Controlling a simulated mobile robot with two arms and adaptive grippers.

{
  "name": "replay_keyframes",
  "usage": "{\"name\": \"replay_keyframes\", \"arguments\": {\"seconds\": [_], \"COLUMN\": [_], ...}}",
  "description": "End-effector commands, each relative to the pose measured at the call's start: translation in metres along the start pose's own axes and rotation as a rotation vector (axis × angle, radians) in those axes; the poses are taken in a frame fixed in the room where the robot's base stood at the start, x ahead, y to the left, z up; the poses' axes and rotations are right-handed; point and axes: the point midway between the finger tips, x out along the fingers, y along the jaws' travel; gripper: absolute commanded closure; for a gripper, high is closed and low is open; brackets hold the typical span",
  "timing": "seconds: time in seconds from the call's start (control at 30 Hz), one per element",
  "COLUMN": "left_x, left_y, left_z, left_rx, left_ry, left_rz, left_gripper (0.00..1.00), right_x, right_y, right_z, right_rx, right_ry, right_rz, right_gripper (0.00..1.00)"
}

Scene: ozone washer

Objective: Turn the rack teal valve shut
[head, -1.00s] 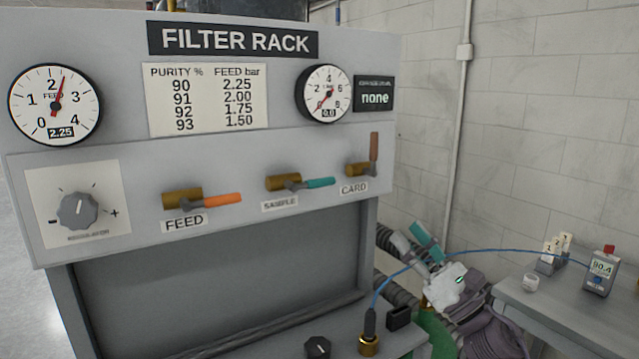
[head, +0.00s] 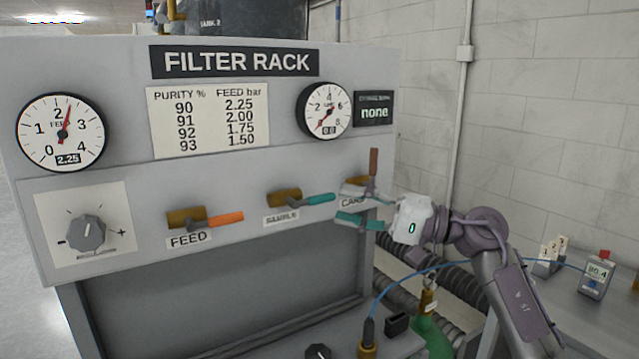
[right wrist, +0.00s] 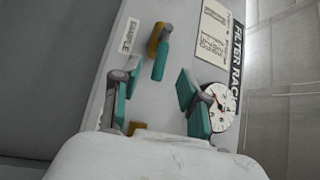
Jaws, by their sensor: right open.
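The teal valve (head: 318,199) is the SAMPLE valve, in the middle of the filter rack's front panel. Its teal lever points right from a brass body (head: 284,198), roughly level. My right gripper (head: 350,203) is open and empty, just right of the teal lever, with its fingers pointing left along the panel. The fingers partly cover the CARD valve and its label. In the right wrist view the teal lever (right wrist: 161,60) lies ahead, between the lines of the two spread fingers (right wrist: 155,97), and apart from them. My left gripper is not in view.
The orange FEED valve (head: 217,219) is left of the teal one. The CARD valve's brown lever (head: 373,163) stands upright close above my right gripper. A regulator knob (head: 87,234) and two gauges are on the panel. A blue cable (head: 433,266) arcs below my right arm.

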Motion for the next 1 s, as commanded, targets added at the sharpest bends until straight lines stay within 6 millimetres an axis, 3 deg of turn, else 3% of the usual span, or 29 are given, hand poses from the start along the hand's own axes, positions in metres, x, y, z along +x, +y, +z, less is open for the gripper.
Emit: {"name": "replay_keyframes", "arguments": {"seconds": [0.03,0.3,0.7,1.0], "left_x": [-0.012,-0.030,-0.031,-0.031], "left_y": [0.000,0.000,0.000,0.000], "left_z": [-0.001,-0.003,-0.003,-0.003], "left_rx": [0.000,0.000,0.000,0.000], "left_ry": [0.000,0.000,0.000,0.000], "left_rz": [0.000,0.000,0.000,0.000], "left_gripper": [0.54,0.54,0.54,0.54], "right_x": [0.012,0.049,0.056,0.056], "right_y": [-0.006,-0.003,0.001,0.001], "right_z": [0.000,-0.001,0.000,0.000], "right_rx": [0.005,0.004,0.002,0.003], "right_ry": [-0.002,0.001,0.001,0.001], "right_rz": [-0.003,-0.002,-0.001,-0.001], "right_gripper": [0.56,0.56,0.56,1.00]}}
